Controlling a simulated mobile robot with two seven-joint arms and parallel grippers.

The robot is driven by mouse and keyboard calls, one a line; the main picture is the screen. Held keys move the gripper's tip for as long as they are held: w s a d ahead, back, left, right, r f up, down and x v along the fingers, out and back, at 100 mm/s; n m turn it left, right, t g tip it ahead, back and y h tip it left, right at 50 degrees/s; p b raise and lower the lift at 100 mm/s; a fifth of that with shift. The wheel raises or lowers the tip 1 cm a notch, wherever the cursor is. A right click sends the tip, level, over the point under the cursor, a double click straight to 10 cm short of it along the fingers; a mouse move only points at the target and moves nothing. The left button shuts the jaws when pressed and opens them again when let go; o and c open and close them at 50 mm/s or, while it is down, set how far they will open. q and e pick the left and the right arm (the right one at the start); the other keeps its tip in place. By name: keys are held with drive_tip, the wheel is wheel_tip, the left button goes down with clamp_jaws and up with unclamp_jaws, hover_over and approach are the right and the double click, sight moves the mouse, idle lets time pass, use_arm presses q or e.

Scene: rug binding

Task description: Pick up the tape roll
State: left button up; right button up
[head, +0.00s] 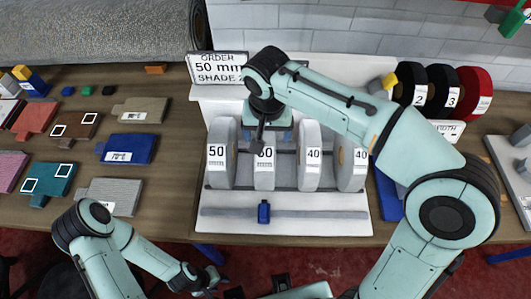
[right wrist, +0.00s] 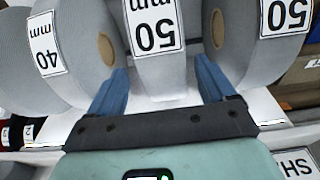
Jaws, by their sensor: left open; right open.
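Several grey tape rolls stand upright in a row on a white rack (head: 285,217). From the left they are a 50 roll (head: 221,170), a second 50 roll (head: 264,178), a 40 roll (head: 309,170) and another 40 roll (head: 351,175). My right gripper (head: 265,138) is open above the second 50 roll, partly hidden by its own wrist. In the right wrist view its blue fingers lie either side of that 50 mm roll (right wrist: 157,88), with gaps visible. My left gripper (head: 212,280) is open and empty, low in front of the table.
A sign (head: 217,68) reads "ORDER 50 mm SHADE 2". Rug samples, including a blue one (head: 132,148), lie on the left of the table. Black and red rolls (head: 470,92) stand at the back right. A small blue block (head: 264,212) sits on the rack's front bar.

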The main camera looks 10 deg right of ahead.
drive_tip(key=f, duration=0.2)
drive_tip(key=w+f, duration=0.1)
drive_tip(key=f, duration=0.1)
drive_tip(key=shift+f, duration=0.35)
drive_tip(key=shift+r, duration=0.1)
clamp_jaws()
